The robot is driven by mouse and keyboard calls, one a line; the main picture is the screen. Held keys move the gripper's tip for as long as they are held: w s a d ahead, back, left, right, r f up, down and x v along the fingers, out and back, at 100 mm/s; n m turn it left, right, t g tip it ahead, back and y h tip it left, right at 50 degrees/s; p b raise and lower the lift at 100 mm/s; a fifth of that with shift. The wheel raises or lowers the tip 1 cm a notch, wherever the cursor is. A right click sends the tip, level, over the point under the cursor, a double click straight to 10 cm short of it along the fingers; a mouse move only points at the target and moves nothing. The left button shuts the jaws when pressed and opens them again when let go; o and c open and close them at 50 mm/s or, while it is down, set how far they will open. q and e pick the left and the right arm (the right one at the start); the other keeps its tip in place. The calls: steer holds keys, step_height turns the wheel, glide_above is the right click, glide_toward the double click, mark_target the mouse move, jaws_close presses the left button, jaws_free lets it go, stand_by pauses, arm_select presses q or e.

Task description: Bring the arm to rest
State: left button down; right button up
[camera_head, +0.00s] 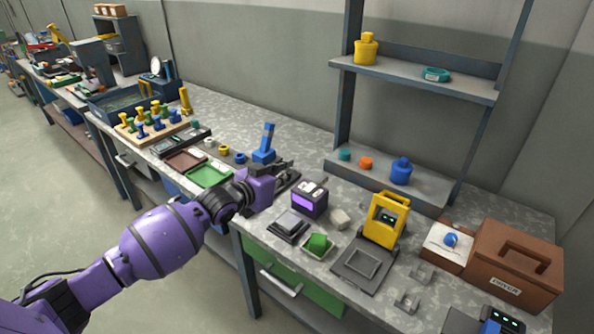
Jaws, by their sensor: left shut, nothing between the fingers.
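My left arm, purple with dark joints, comes in from the lower left and reaches over the front of the workbench (335,223). My left gripper (288,167) is at its end, dark and small in the picture, above the bench. It is shut and empty. A blue upright device (264,145) stands just behind it, and a black box with a purple lit front (309,200) stands to its right. The arm hides part of the bench and the front edge there. My right gripper does not show.
A yellow frame device (385,217) with a grey plate stands right of the black box. A brown dryer box (512,264) is at the far right. A green tray (208,174) and a peg board (150,124) lie to the left. A shelf (415,78) rises behind.

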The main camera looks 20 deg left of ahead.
arm_select(q)
steer(key=s+d+f+g+y, duration=0.1)
steer(key=s+d+f, duration=0.1)
steer(key=s+f, duration=0.8)
steer(key=s+d+f+g+y, duration=0.1)
steer(key=s+d+f, duration=0.1)
steer(key=s+f, duration=0.75)
steer(key=s+f+n+g+y, duration=0.1)
steer(key=s+f, duration=0.3)
steer(key=s, duration=1)
steer(key=s+d+f+n+g+y+p, duration=0.1)
steer(key=s+f, duration=0.4)
steer(key=s, duration=0.9)
steer(key=shift+s+n+g+y, duration=0.15)
steer(key=shift+n+g+y, duration=0.25)
steer(key=shift+n+g, duration=0.35)
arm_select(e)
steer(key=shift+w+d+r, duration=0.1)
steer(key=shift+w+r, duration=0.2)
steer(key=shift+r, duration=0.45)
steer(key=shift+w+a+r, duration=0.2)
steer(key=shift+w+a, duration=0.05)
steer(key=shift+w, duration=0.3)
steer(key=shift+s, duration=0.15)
